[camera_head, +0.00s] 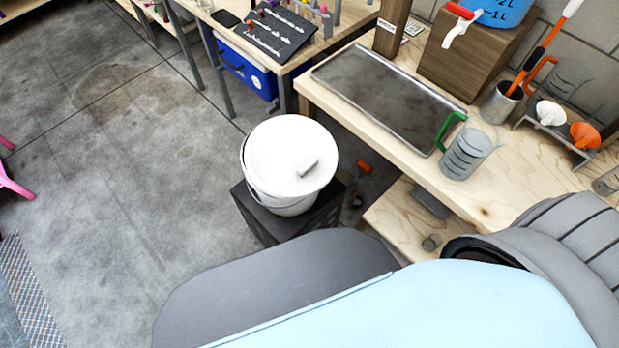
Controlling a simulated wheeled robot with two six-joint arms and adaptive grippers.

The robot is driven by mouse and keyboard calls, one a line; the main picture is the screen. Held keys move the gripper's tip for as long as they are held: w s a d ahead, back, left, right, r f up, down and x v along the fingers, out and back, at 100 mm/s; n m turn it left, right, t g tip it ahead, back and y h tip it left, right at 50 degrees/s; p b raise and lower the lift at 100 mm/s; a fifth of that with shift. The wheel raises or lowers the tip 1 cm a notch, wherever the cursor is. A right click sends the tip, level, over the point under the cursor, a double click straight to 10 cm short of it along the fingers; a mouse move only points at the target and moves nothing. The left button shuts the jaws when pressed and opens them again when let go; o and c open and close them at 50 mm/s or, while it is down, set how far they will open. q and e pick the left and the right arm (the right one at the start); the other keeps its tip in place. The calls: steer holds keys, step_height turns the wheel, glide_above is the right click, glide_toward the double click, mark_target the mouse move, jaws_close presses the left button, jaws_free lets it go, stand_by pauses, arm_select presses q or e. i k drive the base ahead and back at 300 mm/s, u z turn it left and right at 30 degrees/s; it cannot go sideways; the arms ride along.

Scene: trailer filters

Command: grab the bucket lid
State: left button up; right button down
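A white bucket (285,204) stands upright on a black crate (260,226) near the middle of the camera_head view. Its round white lid (282,148) lies on top and covers the opening. A small light grey handle (308,168) sticks up from the lid, toward its right front side. Neither of my grippers shows in this view. Nothing is seen touching the lid or the bucket.
A wooden workbench (345,103) runs along the right, with a metal tray (385,92), a green-handled jug (468,155) and a blue container (505,8). A blue bin (240,66) sits under another table. Grey floor (120,190) left of the bucket is clear. My own body fills the bottom.

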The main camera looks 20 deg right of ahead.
mark_target(288, 157)
steer(key=k, duration=0.1)
steer(key=u, duration=1.6)
steer(key=i, duration=1.8)
steer(key=z, duration=3.45)
steer(key=i, duration=0.5)
